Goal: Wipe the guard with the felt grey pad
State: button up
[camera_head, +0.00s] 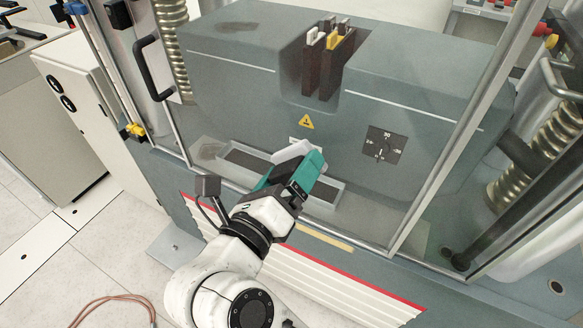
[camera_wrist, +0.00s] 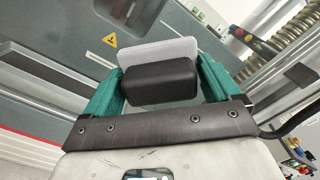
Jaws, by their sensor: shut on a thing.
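The guard (camera_head: 454,140) is a clear panel in a metal frame across the front of the grey testing machine. A dark smudge (camera_head: 210,151) shows at its lower left and another (camera_head: 237,27) at its upper left; I cannot tell for certain that both lie on the panel. My gripper (camera_head: 292,166) has teal fingers and is at the lower middle of the guard. It is shut on the pad, whose pale grey face (camera_wrist: 185,50) and black back (camera_wrist: 160,85) show between the fingers in the wrist view. The pad's pale edge (camera_head: 291,151) shows in the head view. Contact with the guard is unclear.
Behind the panel are dark and yellow grips (camera_head: 328,60), a warning triangle (camera_head: 306,121) and a dial (camera_head: 384,145). A black handle (camera_head: 152,68) sticks out at the left. A white cabinet (camera_head: 85,110) stands left, and an orange cable (camera_head: 115,300) lies on the floor.

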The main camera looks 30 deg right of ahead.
jog(key=shift+a, duration=0.1)
jog(key=shift+v, duration=1.35)
jog(key=shift+s, duration=0.1)
